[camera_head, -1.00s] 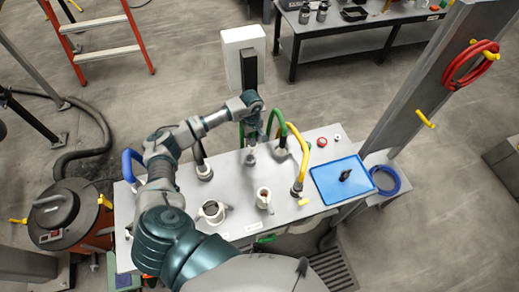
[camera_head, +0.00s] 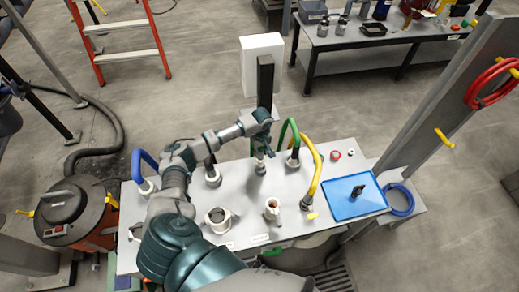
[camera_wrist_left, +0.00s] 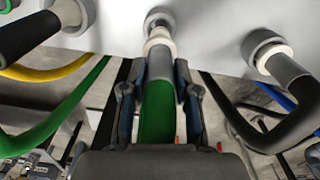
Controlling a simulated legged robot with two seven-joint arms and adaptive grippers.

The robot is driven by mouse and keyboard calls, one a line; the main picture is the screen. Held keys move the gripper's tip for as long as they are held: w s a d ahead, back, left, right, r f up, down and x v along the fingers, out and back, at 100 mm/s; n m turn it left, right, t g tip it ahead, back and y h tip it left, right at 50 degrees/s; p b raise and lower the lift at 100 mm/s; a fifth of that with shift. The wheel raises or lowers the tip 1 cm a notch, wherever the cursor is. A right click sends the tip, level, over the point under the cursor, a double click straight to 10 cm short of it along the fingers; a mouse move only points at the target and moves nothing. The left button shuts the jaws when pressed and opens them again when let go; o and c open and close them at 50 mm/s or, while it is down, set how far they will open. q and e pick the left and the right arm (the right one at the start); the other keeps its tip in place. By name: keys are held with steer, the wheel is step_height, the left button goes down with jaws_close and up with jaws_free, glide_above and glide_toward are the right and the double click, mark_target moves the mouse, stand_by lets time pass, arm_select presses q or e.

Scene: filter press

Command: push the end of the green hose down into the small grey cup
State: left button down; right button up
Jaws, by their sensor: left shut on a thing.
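My left gripper (camera_head: 261,146) is above the middle of the grey table-like panel (camera_head: 240,190). I cannot tell how deep the tip sits. In the head view the cup (camera_head: 261,169) is just below the gripper. The green hose (camera_head: 291,126) arches to a socket at the right. My right gripper is not in view.
A black hose (camera_wrist_left: 280,125) in a socket stands beside the gripper, as does a yellow hose (camera_head: 316,170) farther right. A blue hose (camera_head: 145,160) is at the left. Open white cups (camera_head: 218,218) stand in front. A blue tray (camera_head: 342,210) lies at the right.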

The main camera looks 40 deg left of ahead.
mark_target(261, 159)
arm_select(q)
steer(key=shift+r, duration=0.1)
stand_by(0.3)
steer(key=shift+d, duration=0.1)
steer(key=shift+f+b, duration=0.7)
steer(key=shift+b, duration=0.1)
stand_by(0.4)
steer(key=shift+f+b, duration=2.15)
steer(key=shift+f, duration=0.25)
steer(key=c, duration=0.8)
jaws_free()
